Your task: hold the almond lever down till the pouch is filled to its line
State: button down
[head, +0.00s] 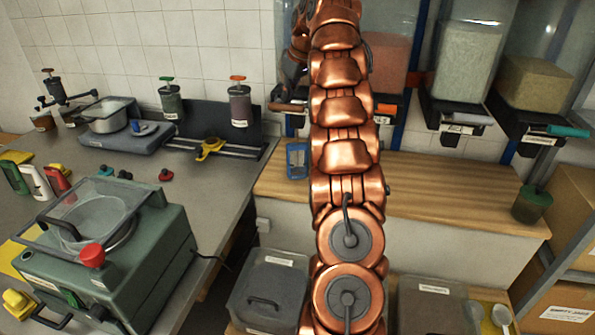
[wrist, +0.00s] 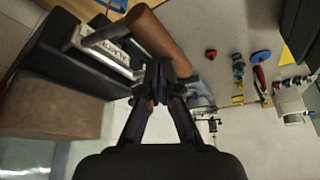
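Nothing shows between the tips.
A blue-framed item (head: 297,160) stands on the wooden counter (head: 440,195). Other dispensers with a pale green hopper (head: 467,60) and a tan hopper (head: 538,83) hang to the right. A green machine (head: 150,250) stands on the grey bench at left. Lidded bins sit low in front.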

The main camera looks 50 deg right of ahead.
aim_at(288, 105)
jog(key=shift+f+b, duration=1.7)
jog(key=shift+f, duration=0.2)
jog(key=shift+r, duration=0.2)
dwell(2.8)
jog(key=shift+r+p, duration=1.1)
jog(key=shift+r, duration=0.1)
dwell(1.9)
